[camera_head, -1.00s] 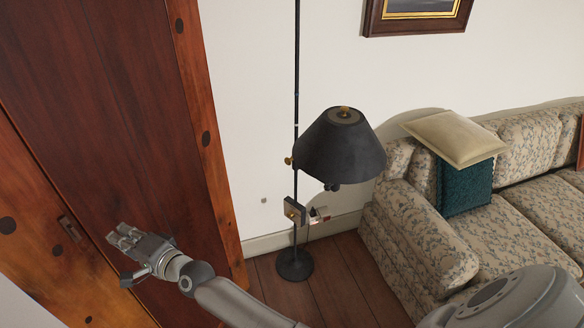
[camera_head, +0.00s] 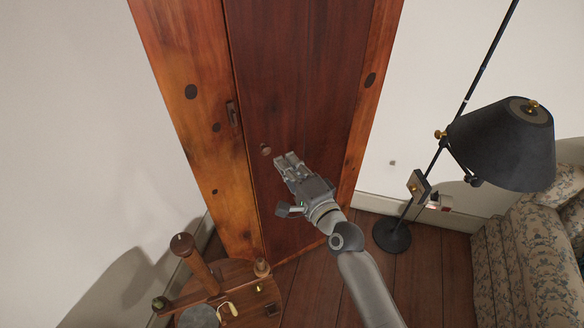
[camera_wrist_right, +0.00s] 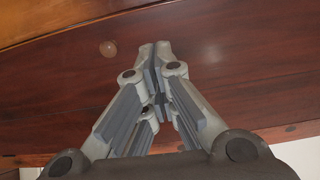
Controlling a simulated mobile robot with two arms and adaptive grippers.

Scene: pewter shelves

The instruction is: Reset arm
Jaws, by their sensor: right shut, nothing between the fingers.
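My right gripper (camera_head: 288,160) is in front of the dark red-brown door of a wooden cabinet (camera_head: 300,70). Its fingers are shut and hold nothing. In the right wrist view the fingertips (camera_wrist_right: 156,48) meet in front of the door panel. A small round wooden knob (camera_head: 265,149) is on the door, just left of the fingertips and apart from them; it also shows in the right wrist view (camera_wrist_right: 108,48). The door looks shut. My left gripper is not in view.
A black floor lamp (camera_head: 500,140) stands right of the cabinet, beside a floral sofa (camera_head: 530,250). A round wooden table (camera_head: 262,300) with several items stands at the bottom left. Wooden floor (camera_head: 435,270) shows between the cabinet and the sofa.

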